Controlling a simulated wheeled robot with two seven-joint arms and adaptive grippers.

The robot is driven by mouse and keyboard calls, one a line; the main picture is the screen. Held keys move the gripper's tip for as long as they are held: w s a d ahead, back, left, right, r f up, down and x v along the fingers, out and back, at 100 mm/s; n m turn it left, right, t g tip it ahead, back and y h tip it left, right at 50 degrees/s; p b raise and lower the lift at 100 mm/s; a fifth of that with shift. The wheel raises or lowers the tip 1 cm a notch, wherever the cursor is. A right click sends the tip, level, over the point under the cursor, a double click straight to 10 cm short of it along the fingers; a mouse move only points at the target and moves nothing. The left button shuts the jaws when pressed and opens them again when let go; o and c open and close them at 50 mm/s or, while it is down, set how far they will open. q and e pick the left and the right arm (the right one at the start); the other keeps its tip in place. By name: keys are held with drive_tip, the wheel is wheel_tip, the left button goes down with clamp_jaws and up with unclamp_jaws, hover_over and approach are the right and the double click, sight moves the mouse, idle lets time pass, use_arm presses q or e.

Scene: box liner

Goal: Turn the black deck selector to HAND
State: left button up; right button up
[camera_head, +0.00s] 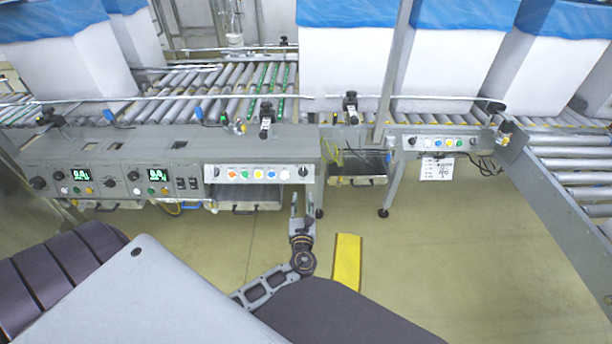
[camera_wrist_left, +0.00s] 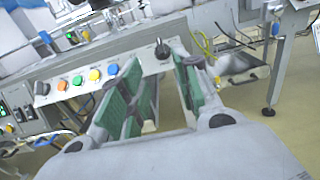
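A grey button panel (camera_head: 260,174) on the front of the machine carries a row of coloured buttons. A black selector knob (camera_head: 303,172) sits at its right end; it also shows in the left wrist view (camera_wrist_left: 163,49). Its labels are too small to read, and I cannot tell for sure that it is the deck selector. Another black knob (camera_head: 215,171) sits at the panel's left end. My left gripper (camera_head: 301,207) is below and in front of the right-end knob, apart from it. Its green-padded fingers (camera_wrist_left: 150,90) are spread and empty. My right gripper is not in view.
Panels with green displays (camera_head: 82,174) and more black knobs stand to the left. Another button panel (camera_head: 440,143) is on the right, with a paper sheet below. Roller conveyors and white boxes with blue liners lie behind. A yellow floor strip (camera_head: 347,262) lies on open floor.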

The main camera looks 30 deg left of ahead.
use_arm(q)
drive_tip(key=b, duration=0.2)
approach(303, 172)
drive_tip(key=x, duration=0.5)
drive_tip(key=shift+w+a, duration=0.1)
drive_tip(key=shift+a, duration=0.05)
drive_tip(key=shift+w+a, duration=0.35)
drive_tip(key=shift+w, duration=0.3)
drive_tip(key=shift+w+a+r+b, duration=0.1)
drive_tip(key=shift+w+a+b, duration=0.3)
drive_tip(key=shift+w, duration=0.2)
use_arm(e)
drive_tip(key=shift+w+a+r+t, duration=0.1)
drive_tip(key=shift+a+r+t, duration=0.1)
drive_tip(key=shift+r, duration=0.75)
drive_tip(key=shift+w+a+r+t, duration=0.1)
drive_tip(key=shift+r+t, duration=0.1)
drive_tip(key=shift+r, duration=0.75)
use_arm(q)
drive_tip(key=c, duration=0.6)
drive_tip(key=shift+c, duration=0.2)
